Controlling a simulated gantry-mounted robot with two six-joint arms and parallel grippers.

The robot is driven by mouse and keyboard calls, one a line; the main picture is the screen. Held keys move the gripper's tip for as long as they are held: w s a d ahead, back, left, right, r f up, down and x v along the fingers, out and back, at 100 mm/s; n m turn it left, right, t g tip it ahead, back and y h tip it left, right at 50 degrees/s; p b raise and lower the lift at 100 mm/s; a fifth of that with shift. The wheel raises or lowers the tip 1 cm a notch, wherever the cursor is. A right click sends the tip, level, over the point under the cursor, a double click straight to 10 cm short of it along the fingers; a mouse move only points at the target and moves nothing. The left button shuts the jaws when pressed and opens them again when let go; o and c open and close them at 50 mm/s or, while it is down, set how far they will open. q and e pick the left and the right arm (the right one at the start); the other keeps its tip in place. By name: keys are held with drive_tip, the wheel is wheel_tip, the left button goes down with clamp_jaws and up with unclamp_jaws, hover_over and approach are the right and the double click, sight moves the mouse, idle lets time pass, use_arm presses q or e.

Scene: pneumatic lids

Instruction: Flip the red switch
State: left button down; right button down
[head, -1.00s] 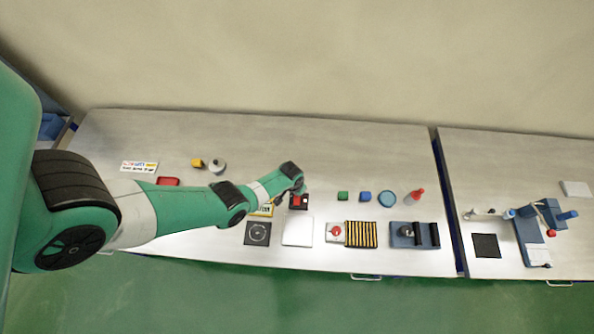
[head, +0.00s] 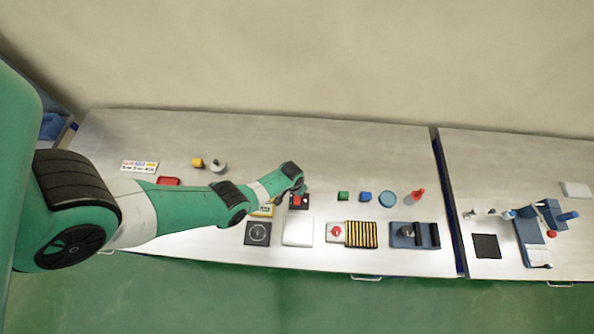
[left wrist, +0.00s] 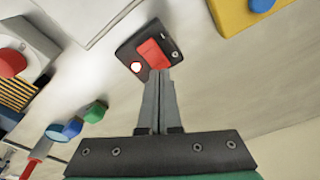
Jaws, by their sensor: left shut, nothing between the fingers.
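The red switch (left wrist: 153,52) is a red rocker on a dark rectangular base (left wrist: 130,47) with a small glowing light beside it. In the head view the red switch (head: 297,200) sits on the table, partly hidden by my left wrist. My left gripper (left wrist: 159,76) is shut and empty. In the left wrist view its fingertips are at the near end of the red rocker; I cannot tell whether they touch it. In the head view the left gripper's fingers are mostly hidden beside the switch. My right gripper is not in view.
A white plate (head: 298,231) and a dark dial panel (head: 257,233) lie in front of the switch. A red button box (head: 335,232), a green block (head: 343,196) and a blue block (head: 365,197) stand to the right. The table behind is mostly clear.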

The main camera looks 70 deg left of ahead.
use_arm(q)
drive_tip(key=shift+f+b, duration=0.9)
idle(0.9)
idle(0.4)
